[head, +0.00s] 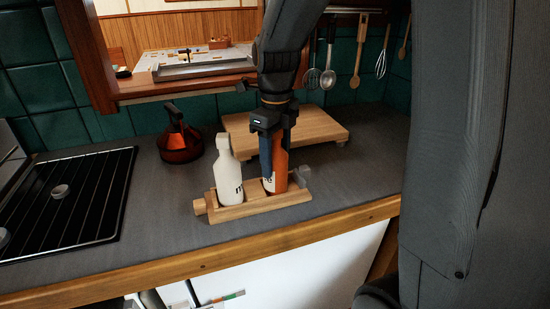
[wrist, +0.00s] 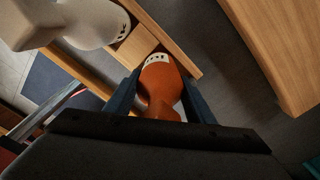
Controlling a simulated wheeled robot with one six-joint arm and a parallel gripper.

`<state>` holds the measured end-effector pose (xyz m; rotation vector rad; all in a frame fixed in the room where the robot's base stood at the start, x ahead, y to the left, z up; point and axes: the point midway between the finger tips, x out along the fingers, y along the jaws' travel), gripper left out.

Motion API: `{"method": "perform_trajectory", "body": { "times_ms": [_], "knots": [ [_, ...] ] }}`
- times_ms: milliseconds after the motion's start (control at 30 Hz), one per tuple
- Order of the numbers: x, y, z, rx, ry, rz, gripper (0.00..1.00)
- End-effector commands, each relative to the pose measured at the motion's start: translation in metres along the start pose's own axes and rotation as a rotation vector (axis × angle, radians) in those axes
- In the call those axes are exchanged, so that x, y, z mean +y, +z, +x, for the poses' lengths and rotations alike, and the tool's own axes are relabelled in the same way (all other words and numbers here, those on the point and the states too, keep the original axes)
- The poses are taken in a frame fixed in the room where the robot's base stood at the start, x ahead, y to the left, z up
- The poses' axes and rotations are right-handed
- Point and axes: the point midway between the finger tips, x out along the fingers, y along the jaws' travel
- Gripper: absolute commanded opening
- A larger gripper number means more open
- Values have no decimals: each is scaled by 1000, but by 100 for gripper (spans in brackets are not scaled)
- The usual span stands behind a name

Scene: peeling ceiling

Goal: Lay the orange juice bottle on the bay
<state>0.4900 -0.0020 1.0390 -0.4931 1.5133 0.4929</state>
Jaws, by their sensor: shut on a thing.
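The orange juice bottle (head: 281,168) stands upright in the right part of a small wooden rack (head: 250,208) on the counter. My gripper (head: 273,150) points down over it, shut on its upper part. In the wrist view the orange bottle (wrist: 160,80) lies between my two dark blue fingers (wrist: 160,98), with its white label band at the far end. A finger hides part of the bottle in the head view. Nothing in view is clearly marked as the bay; a raised, empty light wooden board (head: 315,130) lies behind the rack.
A white bottle (head: 229,172) stands in the rack's left part, close to my gripper. A black stove grate (head: 75,205) is at the left, and a dark red pot (head: 180,148) at the back. Utensils hang at the back right. Counter right of the rack is mostly clear.

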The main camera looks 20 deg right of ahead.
Motion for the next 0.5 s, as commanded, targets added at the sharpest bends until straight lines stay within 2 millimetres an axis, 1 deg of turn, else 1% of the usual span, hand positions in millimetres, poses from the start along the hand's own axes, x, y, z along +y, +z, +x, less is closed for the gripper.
{"method": "perform_trajectory", "body": {
  "times_ms": [33,133,167,400,500],
  "knots": [
    [0,0,0,0,0,0,52],
    [0,0,0,0,0,0,69],
    [0,0,0,0,0,0,71],
    [0,0,0,1,1,0,71],
    [0,0,-4,0,0,0,71]
  ]
}}
